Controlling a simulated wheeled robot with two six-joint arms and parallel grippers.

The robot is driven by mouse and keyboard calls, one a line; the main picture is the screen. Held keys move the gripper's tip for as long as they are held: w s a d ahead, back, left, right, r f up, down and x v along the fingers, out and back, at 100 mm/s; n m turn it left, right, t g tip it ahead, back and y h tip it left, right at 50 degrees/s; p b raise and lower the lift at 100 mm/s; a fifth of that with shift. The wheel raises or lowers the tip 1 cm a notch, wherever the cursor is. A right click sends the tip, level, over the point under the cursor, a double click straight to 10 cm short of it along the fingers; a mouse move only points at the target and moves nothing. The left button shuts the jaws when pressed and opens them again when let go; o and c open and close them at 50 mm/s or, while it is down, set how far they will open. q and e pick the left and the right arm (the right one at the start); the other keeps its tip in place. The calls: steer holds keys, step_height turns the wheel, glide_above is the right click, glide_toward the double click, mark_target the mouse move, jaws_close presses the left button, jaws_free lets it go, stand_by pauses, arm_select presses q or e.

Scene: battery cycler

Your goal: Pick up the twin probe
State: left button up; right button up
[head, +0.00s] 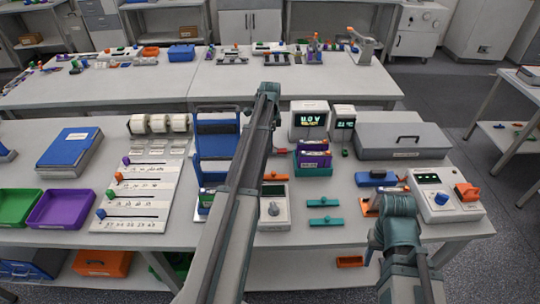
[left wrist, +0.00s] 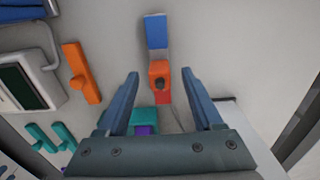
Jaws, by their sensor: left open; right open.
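In the left wrist view a piece with an orange block (left wrist: 160,80), bearing a dark round knob, and a blue block (left wrist: 156,32) at its far end lies on the grey table. I take it for the twin probe but cannot be sure. My left gripper (left wrist: 160,80) is open, its two fingers apart on either side of the orange block, with nothing gripped. In the head view my left arm (head: 240,185) crosses the middle and hides most of that spot. My right gripper (head: 392,190) is open at the right front of the table, apart from this piece.
A teal holder with purple cells (head: 313,160) stands close by. An orange bar (left wrist: 80,72) lies alongside. A meter (head: 273,208) and two teal bars (head: 324,202) are nearer the front. A blue rack (head: 215,150) is left of my arm; a grey case (head: 402,142) is at right.

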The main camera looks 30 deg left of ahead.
arm_select(q)
step_height(320, 180, down, 3)
steer(key=shift+r+b, duration=0.2)
steer(key=shift+b, duration=0.55)
steer(key=shift+r, duration=0.1)
arm_select(e)
step_height(320, 180, down, 2)
steer(key=shift+f, duration=0.2)
arm_select(q)
jaws_close()
